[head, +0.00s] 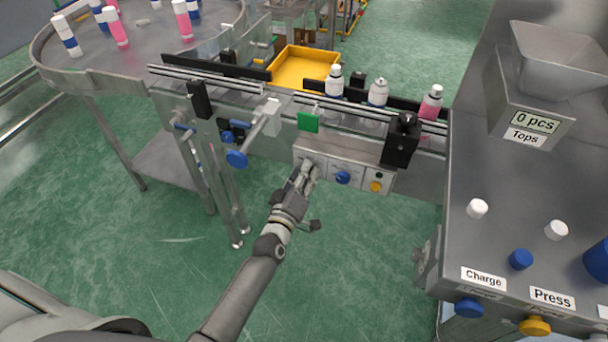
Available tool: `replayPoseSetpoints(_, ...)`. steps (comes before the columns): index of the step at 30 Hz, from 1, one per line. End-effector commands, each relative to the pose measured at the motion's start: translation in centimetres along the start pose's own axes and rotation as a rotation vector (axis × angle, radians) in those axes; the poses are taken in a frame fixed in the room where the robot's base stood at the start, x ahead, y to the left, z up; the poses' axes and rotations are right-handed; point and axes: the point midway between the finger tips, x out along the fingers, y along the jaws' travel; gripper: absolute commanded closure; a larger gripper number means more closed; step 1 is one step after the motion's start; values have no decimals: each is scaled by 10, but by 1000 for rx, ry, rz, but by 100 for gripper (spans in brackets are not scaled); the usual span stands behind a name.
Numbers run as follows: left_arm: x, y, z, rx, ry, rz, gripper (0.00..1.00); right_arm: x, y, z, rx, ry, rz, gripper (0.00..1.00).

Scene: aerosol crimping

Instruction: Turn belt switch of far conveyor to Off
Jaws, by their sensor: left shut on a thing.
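The far conveyor (270,108) runs across the back, with a light grey control box (318,152) on its near side. The box carries a blue knob (342,178) in its middle and a yellow knob (376,186) at its right. My left gripper (307,168) is at the left end of the box, its fingers shut on the switch there. The fingers hide that switch, so its setting cannot be read. My right gripper is not in view.
Several bottles, one a pink one (432,102), stand on the conveyor. A green block (308,122) and a blue handwheel (236,159) stick out nearby. A yellow bin (303,66) is behind. The steel station (505,205) is at right. Green floor is clear below.

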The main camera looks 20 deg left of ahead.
Motion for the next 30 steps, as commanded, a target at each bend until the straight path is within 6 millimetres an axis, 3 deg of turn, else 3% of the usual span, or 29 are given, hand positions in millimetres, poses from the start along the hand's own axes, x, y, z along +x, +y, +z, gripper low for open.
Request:
replayPoseSetpoints(6,0,0,0,-2,0,-1,93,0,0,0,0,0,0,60)
replayPoseSetpoints(7,0,0,0,-2,0,-1,66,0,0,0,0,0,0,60)
replayPoseSetpoints(12,0,0,0,-1,0,-1,47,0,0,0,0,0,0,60)
replayPoseSetpoints(23,-3,0,0,0,0,-1,47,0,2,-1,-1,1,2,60)
replayPoseSetpoints(30,-34,-1,1,0,-2,-2,47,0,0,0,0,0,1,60)
